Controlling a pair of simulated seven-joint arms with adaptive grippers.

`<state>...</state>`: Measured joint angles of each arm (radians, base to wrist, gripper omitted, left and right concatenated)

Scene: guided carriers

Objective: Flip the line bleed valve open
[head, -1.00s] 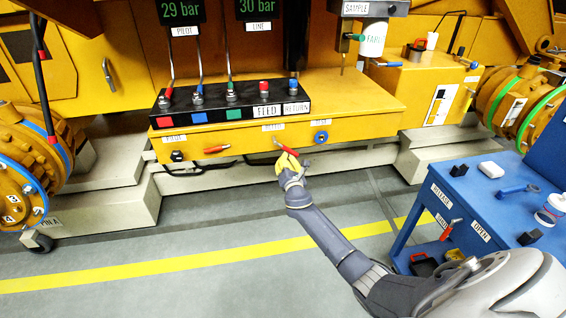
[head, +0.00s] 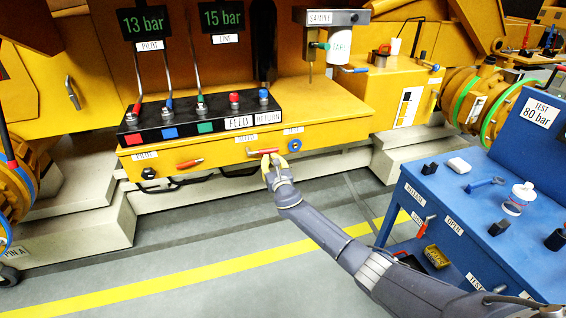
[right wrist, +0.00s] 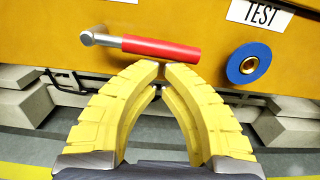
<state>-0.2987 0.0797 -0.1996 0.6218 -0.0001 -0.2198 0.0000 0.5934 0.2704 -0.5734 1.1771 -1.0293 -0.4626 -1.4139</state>
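The line bleed valve has a red lever (head: 263,151) on the front of the yellow cabinet, under a white label. The lever lies about level. In the right wrist view its red grip (right wrist: 162,51) points right from a metal pivot (right wrist: 88,38). My right gripper (head: 270,158) is at the lever. In the right wrist view its yellow fingertips (right wrist: 163,70) are nearly together just below the red grip, with nothing seen between them. I cannot tell whether they touch it. The line display (head: 223,19) reads 15 bar. My left gripper is not in view.
A second red lever (head: 190,163) is on the same front at left, and a blue test port (head: 295,145) is right of the bleed lever. A blue cart (head: 455,200) with loose items stands at right.

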